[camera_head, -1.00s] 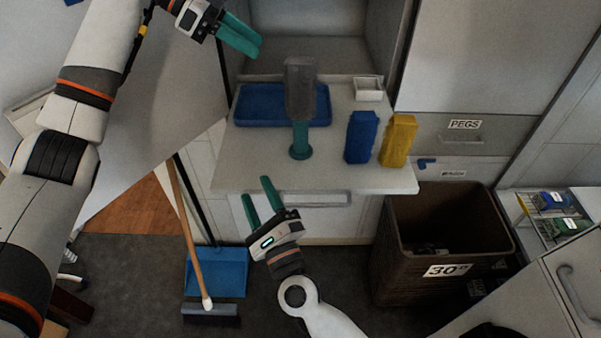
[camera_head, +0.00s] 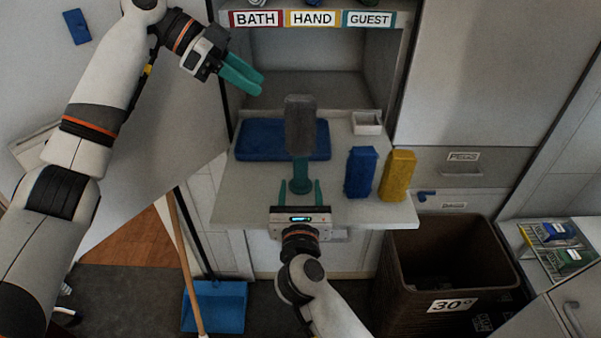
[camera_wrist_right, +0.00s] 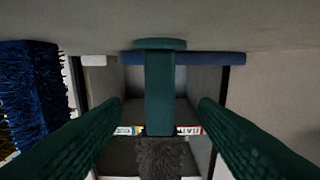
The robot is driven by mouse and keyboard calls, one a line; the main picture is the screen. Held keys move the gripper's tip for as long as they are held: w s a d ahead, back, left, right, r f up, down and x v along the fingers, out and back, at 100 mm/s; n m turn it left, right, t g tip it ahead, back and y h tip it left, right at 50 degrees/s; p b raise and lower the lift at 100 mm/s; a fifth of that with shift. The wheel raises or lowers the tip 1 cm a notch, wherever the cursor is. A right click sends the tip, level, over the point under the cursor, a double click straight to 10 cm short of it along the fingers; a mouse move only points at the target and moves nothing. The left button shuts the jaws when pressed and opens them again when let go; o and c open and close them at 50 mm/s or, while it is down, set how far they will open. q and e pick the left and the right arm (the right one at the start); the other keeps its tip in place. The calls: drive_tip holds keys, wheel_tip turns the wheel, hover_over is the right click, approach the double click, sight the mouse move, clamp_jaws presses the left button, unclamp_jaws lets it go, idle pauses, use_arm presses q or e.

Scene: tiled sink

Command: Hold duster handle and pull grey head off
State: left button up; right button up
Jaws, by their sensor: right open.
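The duster stands upright on the pale counter (camera_head: 245,205), with a fuzzy grey head (camera_head: 300,125) on top of a teal handle (camera_head: 300,175) with a round base. My right gripper (camera_head: 300,192) is open at the front of the handle, with its fingers pointing at it. In the right wrist view the handle (camera_wrist_right: 160,95) stands between the two spread fingers, apart from both, and part of the grey head (camera_wrist_right: 160,158) shows at the bottom edge. My left gripper (camera_head: 245,78) is up and left of the grey head, clear of it; its two fingers look close together.
A brown bin (camera_head: 450,270) is below right. The counter left of the handle is clear.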

sight(301, 174)
drive_tip(key=w, duration=0.7)
drive_tip(key=shift+w, duration=0.15)
drive_tip(key=shift+c, duration=0.4)
